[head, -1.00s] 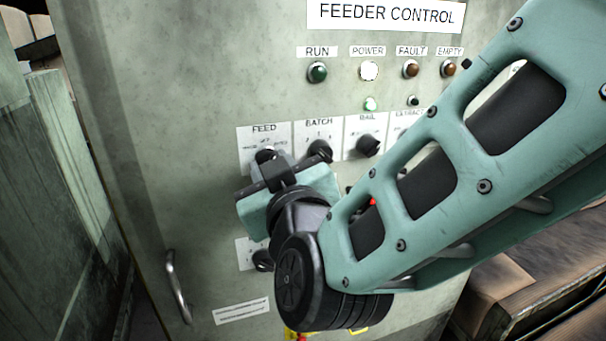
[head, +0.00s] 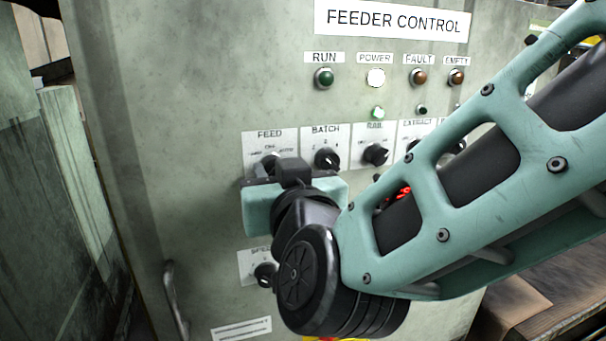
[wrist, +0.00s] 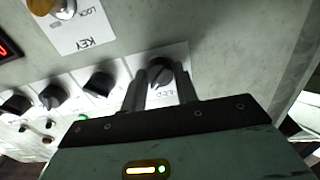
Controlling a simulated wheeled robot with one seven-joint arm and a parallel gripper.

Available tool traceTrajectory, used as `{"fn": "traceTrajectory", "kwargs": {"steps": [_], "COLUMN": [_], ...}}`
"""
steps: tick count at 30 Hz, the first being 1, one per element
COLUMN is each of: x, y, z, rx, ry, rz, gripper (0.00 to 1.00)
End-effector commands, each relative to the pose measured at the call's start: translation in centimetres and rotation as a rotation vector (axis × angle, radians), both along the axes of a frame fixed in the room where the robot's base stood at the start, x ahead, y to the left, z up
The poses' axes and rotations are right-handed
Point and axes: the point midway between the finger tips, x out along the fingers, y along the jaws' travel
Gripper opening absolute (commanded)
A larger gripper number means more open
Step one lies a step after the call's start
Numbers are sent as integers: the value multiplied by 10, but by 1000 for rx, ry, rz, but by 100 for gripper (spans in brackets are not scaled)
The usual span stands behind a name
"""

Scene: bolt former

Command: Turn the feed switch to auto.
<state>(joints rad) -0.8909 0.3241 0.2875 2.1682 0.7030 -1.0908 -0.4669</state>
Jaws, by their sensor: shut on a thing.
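The feed switch is a dark rotary knob under the FEED label (head: 270,134) on the grey-green feeder control panel (head: 200,90). In the head view my gripper (head: 270,168) covers most of the knob. In the wrist view the feed switch (wrist: 160,72) sits between my two fingers, which are shut on it at the panel face. The small position words on the label read poorly; AUTO seems to be at its right.
The batch knob (head: 327,158) stands close to the right of my gripper, with the rail knob (head: 375,154) beyond it. The speed knob (head: 265,273) is below. A door handle (head: 174,300) sticks out at lower left. The power lamp (head: 376,78) is lit white.

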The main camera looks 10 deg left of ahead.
Motion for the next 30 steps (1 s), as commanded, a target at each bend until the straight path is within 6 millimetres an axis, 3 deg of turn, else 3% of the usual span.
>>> {"fn": "traceTrajectory", "kwargs": {"steps": [3,4,6,17,23,30], "x": [0,0,0,-5,-32,-81], "y": [0,0,0,-2,-19,-49], "z": [0,0,0,0,0,0], "rx": [1,1,1,0,0,0], "ry": [0,0,-1,-1,-1,-2], "rz": [0,0,0,1,3,5], "gripper": [7,38,52,52,52,52]}}
